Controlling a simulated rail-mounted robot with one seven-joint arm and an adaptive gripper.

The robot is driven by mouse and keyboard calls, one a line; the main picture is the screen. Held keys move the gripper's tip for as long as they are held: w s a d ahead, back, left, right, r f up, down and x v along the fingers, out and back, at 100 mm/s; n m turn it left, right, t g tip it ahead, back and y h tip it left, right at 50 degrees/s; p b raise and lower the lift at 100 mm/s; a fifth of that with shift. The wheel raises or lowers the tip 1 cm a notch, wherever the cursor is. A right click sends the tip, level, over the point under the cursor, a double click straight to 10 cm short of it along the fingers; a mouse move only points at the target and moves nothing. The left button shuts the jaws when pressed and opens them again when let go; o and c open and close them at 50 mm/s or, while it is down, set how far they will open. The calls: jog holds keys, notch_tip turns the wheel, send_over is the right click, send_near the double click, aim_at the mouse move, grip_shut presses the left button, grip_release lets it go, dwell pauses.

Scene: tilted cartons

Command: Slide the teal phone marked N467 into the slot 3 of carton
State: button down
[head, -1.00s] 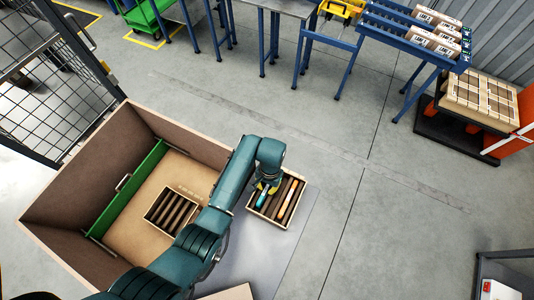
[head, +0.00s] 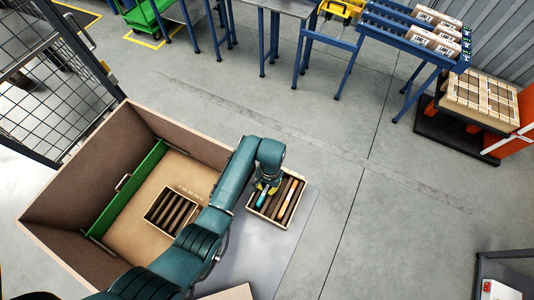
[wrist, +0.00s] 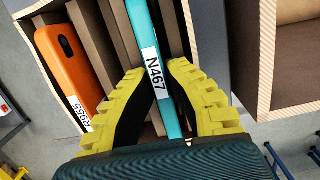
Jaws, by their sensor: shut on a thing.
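The teal phone marked N467 (wrist: 152,60) stands on edge between my gripper's yellow fingers (wrist: 160,72) in the wrist view. My gripper is shut on it. In the head view my gripper (head: 268,186) is over the right-hand divided carton (head: 262,216), and the teal phone (head: 264,197) shows just below it, between dividers. The phone's lower part is hidden. A second divided carton (head: 151,224) lies inside the large brown box, with several slots that look empty. I cannot read any slot numbers.
An orange phone marked R955 (wrist: 66,62) stands in the same carton, left of the teal one in the wrist view. The large box's brown walls (head: 92,170) and a green panel (head: 128,190) surround the second carton. Open floor lies to the right.

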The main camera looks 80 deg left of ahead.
jog(key=c, duration=1.2)
grip_release()
jog(key=shift+o, duration=0.2)
notch_tip(320, 180, up, 12)
jog(key=w+a, duration=0.1)
jog(key=shift+a, duration=0.2)
jog(key=shift+w, duration=0.1)
notch_tip(320, 180, up, 7)
jog(key=p, duration=0.8)
